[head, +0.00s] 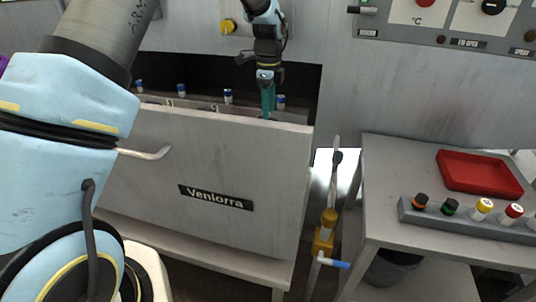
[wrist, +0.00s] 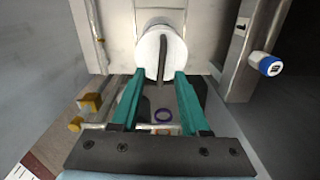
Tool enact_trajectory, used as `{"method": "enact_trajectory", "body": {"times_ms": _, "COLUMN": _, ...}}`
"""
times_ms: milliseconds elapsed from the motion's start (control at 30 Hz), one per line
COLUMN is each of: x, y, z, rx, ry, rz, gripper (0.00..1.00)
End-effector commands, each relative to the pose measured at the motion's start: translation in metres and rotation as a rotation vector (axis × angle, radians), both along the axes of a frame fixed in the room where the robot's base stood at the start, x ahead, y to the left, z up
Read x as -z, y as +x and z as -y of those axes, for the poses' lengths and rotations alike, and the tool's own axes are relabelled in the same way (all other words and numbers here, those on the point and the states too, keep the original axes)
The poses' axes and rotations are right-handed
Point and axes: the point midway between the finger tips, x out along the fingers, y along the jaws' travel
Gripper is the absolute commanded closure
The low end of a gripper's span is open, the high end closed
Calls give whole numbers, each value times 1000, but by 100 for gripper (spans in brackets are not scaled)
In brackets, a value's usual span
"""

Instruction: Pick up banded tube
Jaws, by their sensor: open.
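Several white tubes with blue tops stand in a row behind the front panel; one (head: 228,96) is left of my gripper (head: 268,100) and another (head: 281,101) is just right of it. I cannot tell which is the banded tube. My gripper points down, with its teal fingers partly behind the panel's top edge. In the wrist view my gripper (wrist: 158,78) is open. A white round thing with a grey bar (wrist: 152,58) shows between and beyond its fingertips; contact is unclear. A blue-and-white capped piece (wrist: 270,65) is off to the right.
The grey panel marked Venlorra (head: 190,170) stands in front of the row. A grey side table (head: 385,185) holds a red tray (head: 480,172) and a rack (head: 450,219) of coloured-top tubes. A yellow valve (head: 323,238) is between panel and table.

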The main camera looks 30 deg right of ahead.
Motion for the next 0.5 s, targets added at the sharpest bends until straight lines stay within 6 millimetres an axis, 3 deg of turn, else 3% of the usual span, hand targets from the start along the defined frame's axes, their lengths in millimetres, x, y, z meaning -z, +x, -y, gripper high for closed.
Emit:
{"method": "enact_trajectory", "body": {"times_ms": 233, "x": 35, "y": 2, "z": 0, "rx": 1, "ry": 2, "rz": -3, "gripper": 55}}
{"method": "enact_trajectory", "body": {"times_ms": 500, "x": 45, "y": 2, "z": 0, "rx": 1, "ry": -1, "rz": -1, "gripper": 55}}
